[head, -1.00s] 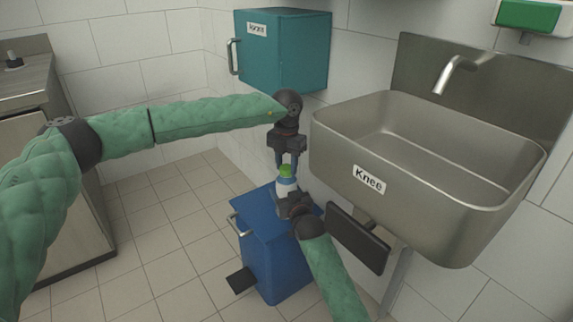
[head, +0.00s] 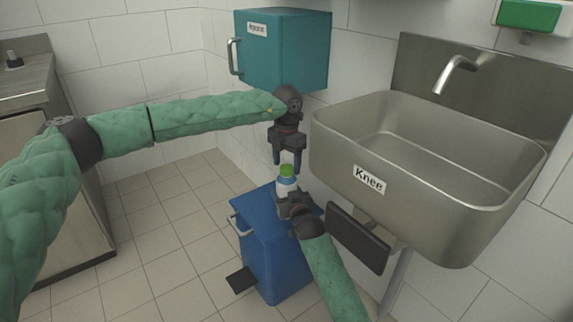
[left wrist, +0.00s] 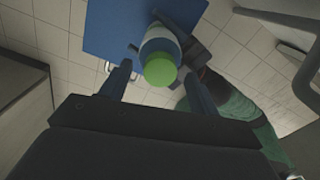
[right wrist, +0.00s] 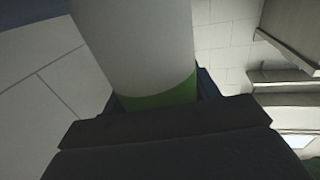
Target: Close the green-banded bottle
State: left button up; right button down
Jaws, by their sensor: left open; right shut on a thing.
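The bottle (head: 286,185) is white with a bluish band near the top and a green cap (head: 287,170) on it. It is held upright above the blue bin. My right gripper (head: 293,203) is shut on the bottle's body from below right. In the right wrist view the white bottle (right wrist: 138,40) shows a green band (right wrist: 160,100) between the fingers. My left gripper (head: 287,158) points down, open, just above the cap. In the left wrist view the green cap (left wrist: 160,70) lies between and a little beyond the open fingertips. Whether the cap is fully seated cannot be told.
A blue pedal bin (head: 265,240) stands below the bottle. A steel sink (head: 440,170) with a dark knee panel (head: 357,238) is close on the right. A teal wall cabinet (head: 290,50) hangs behind. Tiled floor is open at left.

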pick_arm(q)
notch_tip(320, 180, up, 11)
dwell(0.4)
pick_arm(e)
jog(key=shift+c, duration=1.6)
grip_release()
jog(key=p+v, duration=0.2)
jog(key=v, duration=0.4)
jog(key=shift+v, duration=0.9)
pick_arm(q)
notch_tip(320, 180, up, 2)
jog(key=shift+r, duration=0.15)
